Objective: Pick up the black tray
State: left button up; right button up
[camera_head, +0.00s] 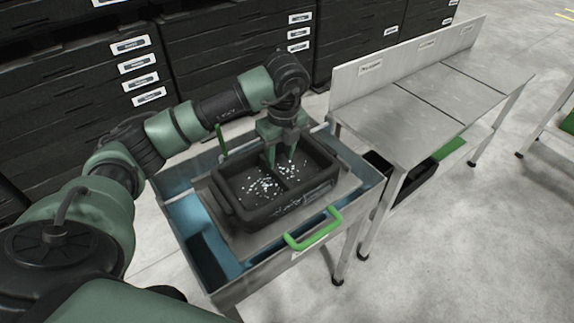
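The black tray (252,211) is a two-part tray with a middle divider and small white pieces scattered inside. It sits level on a grey plate in the blue-lined metal cart. My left gripper (281,164) comes down from above at the tray's far side, with its green fingers pointing down. The fingers stand apart with a gap between them, and their tips are over or inside the tray near the divider's far end. I cannot tell whether they touch it. My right gripper is not in view.
The cart (222,290) has a green handle (313,229) at its front and another green bar at its back left. A metal table (405,122) stands close at the right. Black labelled drawers (215,50) line the back. Floor is clear at the lower right.

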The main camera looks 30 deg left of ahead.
aim_at(278, 172)
pick_arm(q)
jog(key=shift+f, duration=0.45)
jog(key=f+p, duration=0.1)
jog(key=f, duration=0.1)
jog(key=f+p, duration=0.1)
jog(key=shift+s+a+f+p, duration=0.25)
jog(key=shift+s+a+p, duration=0.05)
jog(key=shift+s+p, duration=0.05)
jog(key=shift+w+a+f, duration=0.1)
jog(key=shift+w+f, duration=0.05)
jog(key=shift+f, duration=0.45)
jog(key=shift+w+a+f, duration=0.1)
jog(key=shift+w+f, duration=0.05)
jog(key=shift+f, duration=0.7)
grip_shut()
jog(key=shift+r, duration=0.1)
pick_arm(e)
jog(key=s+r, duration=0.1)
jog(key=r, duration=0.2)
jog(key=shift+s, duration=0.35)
